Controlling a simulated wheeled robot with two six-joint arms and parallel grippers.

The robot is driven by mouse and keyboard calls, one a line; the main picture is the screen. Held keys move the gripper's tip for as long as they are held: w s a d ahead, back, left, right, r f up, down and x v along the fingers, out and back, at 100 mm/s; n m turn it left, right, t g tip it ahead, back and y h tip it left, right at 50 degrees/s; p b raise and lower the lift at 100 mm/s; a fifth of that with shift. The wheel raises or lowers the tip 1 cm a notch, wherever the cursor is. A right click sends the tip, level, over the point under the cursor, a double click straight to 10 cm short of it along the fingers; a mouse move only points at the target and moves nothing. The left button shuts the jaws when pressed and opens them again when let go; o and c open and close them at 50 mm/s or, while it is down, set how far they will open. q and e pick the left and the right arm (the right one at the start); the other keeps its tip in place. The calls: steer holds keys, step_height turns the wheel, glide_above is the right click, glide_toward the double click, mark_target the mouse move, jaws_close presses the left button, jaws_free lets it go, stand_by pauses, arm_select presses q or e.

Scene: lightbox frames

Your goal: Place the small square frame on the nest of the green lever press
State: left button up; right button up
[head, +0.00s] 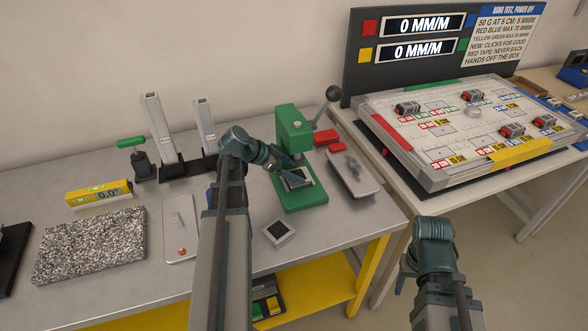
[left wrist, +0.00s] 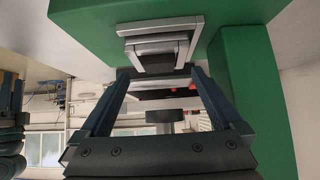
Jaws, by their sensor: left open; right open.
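The green lever press (head: 292,128) stands at the right part of the grey table. A small silver square frame with a dark middle (head: 297,180) lies at the nest on its green base, and it also shows in the left wrist view (left wrist: 158,50). Whether it sits fully flat in the nest is hard to tell. My left gripper (head: 284,177) is open, its fingertips close to either side of this frame (left wrist: 160,74). Another small square piece with a pale rim and dark middle (head: 279,232) lies on the table in front of the press. My right gripper (head: 406,272) is open and empty, off the table.
A grey tray (head: 352,178) and red blocks (head: 328,138) are right of the press. Left stand a white tray (head: 181,240), a speckled slab (head: 92,245), a yellow level (head: 100,194) and a clamp with uprights (head: 165,140). A game-like board (head: 465,125) fills the second table.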

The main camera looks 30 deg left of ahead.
arm_select(q)
steer(key=p+v, duration=0.6)
steer(key=v, duration=0.5)
steer(key=shift+s+a, duration=0.15)
steer(key=shift+a, duration=0.05)
